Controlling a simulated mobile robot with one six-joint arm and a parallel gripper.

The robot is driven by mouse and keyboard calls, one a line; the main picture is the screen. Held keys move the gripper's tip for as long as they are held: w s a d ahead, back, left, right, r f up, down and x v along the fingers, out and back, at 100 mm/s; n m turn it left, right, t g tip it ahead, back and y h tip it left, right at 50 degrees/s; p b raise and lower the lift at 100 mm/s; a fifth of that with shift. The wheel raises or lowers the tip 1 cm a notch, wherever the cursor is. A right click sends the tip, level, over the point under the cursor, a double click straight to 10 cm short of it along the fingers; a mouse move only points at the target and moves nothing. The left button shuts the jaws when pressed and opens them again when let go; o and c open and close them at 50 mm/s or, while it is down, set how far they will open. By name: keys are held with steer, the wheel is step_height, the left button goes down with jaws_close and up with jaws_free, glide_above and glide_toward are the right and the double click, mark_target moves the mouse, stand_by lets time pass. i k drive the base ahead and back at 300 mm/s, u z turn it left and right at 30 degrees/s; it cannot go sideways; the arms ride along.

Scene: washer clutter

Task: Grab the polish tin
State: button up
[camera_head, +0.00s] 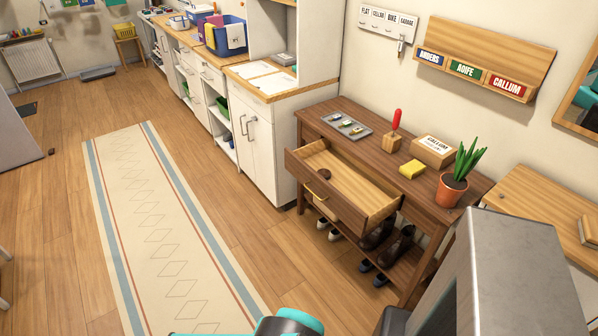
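The rest of the drawer looks empty. A teal and black part of my own arm shows at the bottom edge of the picture. My gripper's fingers are not in view.
The table top (385,140) bears a grey tray (340,121), a red-handled tool in a block (393,137), a labelled box (433,151), a yellow sponge (411,170) and a potted plant (453,188). Shoes (378,234) fill the lower shelf. A grey box (505,275) stands front right; the rug (165,225) is clear.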

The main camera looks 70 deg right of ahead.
mark_target(326, 173)
steer(key=u, duration=0.95)
steer(key=k, duration=0.9)
steer(key=z, duration=1.25)
steer(key=i, duration=0.45)
steer(key=z, duration=0.1)
